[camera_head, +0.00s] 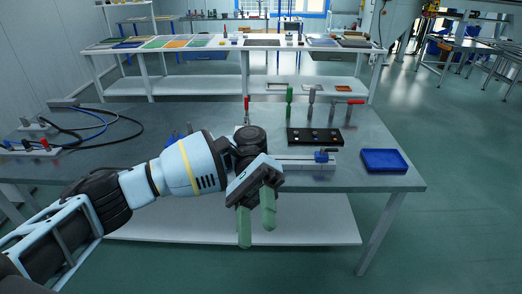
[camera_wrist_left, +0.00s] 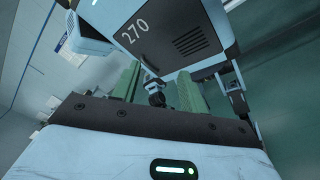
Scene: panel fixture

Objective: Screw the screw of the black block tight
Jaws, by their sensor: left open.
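My left gripper (camera_head: 257,215) hangs in front of the table's front edge with its two green fingers apart, open and empty. The fingers also show in the left wrist view (camera_wrist_left: 158,85), with nothing between them. A black block (camera_head: 315,138) with several small round spots along it lies on the table, behind and to the right of the gripper. I cannot tell which spot is a screw. A pale metal fixture (camera_head: 305,165) with a blue part (camera_head: 322,157) lies in front of the block; its left end is hidden by my gripper. My right gripper is not in view.
Upright tools with green (camera_head: 289,100), grey (camera_head: 311,100) and red (camera_head: 247,105) handles stand at the table's back. A red-handled tool (camera_head: 354,102) stands farther right. A blue tray (camera_head: 384,160) lies at right. Cables (camera_head: 95,125) lie at left. The table (camera_head: 385,130) has bare room at back right.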

